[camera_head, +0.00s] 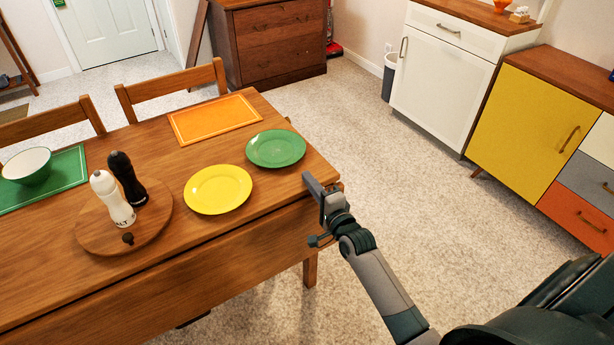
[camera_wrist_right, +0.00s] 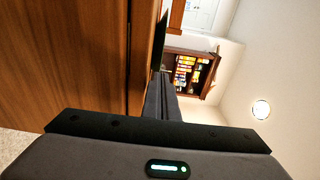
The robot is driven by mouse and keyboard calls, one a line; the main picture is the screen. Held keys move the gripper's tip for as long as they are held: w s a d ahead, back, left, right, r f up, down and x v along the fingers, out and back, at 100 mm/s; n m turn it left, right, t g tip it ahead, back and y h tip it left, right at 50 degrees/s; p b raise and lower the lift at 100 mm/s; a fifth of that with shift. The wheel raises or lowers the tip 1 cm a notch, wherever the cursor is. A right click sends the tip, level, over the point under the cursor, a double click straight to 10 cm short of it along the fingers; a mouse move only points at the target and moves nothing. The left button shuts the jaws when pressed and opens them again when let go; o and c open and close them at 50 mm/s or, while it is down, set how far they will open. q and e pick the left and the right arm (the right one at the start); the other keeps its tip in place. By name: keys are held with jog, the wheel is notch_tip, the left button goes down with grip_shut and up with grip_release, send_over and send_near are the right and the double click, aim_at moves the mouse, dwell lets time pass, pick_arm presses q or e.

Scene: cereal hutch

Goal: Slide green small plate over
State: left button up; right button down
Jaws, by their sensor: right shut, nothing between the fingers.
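The green small plate (camera_head: 276,148) lies flat on the wooden table (camera_head: 262,205) near its right end. A yellow plate (camera_head: 217,189) lies just left of it and nearer to me. My right gripper (camera_head: 308,181) is at the table's near right corner, in front of and to the right of the green plate and apart from it. It is shut with nothing in it. In the right wrist view, its fingers (camera_wrist_right: 163,92) show beside the table's wood (camera_wrist_right: 70,60). The green plate cannot be made out clearly there. My left gripper is not in view.
An orange placemat (camera_head: 214,118) lies behind the plates. A round wooden board (camera_head: 90,231) holds salt (camera_head: 112,201) and pepper (camera_head: 127,179) mills. A bowl (camera_head: 27,166) sits on a green mat (camera_head: 72,170). Chairs stand behind the table; the floor to its right is clear.

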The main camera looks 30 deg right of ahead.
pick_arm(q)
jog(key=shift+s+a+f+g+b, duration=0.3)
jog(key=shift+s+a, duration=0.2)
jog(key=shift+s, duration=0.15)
pick_arm(e)
jog(key=s, duration=0.7)
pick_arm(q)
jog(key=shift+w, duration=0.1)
pick_arm(e)
jog(key=shift+s+d, duration=0.1)
